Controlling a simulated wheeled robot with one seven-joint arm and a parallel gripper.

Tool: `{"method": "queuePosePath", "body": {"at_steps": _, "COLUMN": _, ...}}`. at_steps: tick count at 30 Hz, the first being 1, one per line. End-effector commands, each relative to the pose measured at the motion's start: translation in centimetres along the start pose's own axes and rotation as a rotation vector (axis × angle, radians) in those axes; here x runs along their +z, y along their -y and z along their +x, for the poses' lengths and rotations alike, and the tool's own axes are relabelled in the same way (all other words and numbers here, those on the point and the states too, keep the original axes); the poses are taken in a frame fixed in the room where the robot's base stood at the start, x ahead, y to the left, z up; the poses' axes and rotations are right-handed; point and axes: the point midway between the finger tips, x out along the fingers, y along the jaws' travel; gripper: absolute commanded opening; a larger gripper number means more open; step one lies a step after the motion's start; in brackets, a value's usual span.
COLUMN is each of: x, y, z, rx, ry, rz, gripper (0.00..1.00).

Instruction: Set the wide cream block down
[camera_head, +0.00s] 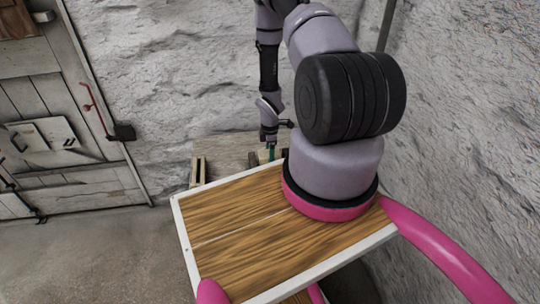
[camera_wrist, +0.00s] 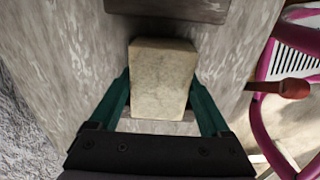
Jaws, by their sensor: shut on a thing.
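The wide cream block (camera_wrist: 162,78) sits between the two green fingers of my gripper (camera_wrist: 160,92) in the wrist view. Both fingers press on its sides, and its pale, slightly speckled face looks up at the camera. Below it is a grey wooden surface (camera_wrist: 75,62); I cannot tell whether the block touches it or hangs just above. In the head view my gripper (camera_head: 270,152) points down over the wooden table (camera_head: 228,150) by the rock wall. The block is not clear there, as my own arm and body hide much of that spot.
A dark grey-brown block (camera_wrist: 168,9) lies just beyond the cream block in the wrist view, with a narrow gap between. In the head view a small tan piece (camera_head: 197,171) stands at the table's left end. A weathered door (camera_head: 60,125) is at far left.

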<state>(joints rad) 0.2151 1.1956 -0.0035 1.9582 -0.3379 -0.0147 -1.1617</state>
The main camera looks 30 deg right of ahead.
Motion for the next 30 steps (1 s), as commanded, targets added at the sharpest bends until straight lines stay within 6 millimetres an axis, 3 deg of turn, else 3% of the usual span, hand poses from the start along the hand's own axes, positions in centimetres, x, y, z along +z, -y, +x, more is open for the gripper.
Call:
{"method": "queuePosePath", "body": {"at_steps": 20, "x": 0.0, "y": 0.0, "z": 1.2, "rx": 0.0, "ry": 0.0, "rz": -0.001, "gripper": 0.0}}
{"method": "queuePosePath", "body": {"at_steps": 21, "x": 0.0, "y": 0.0, "z": 1.2, "rx": 0.001, "ry": 0.0, "rz": -0.001, "gripper": 0.93}}
{"method": "queuePosePath", "body": {"at_steps": 22, "x": 0.0, "y": 0.0, "z": 1.2, "rx": 0.001, "ry": 0.0, "rz": -0.001, "gripper": 1.0}}
{"method": "queuePosePath", "body": {"at_steps": 30, "x": 0.0, "y": 0.0, "z": 1.2, "rx": -0.001, "ry": 0.0, "rz": 0.0, "gripper": 1.0}}
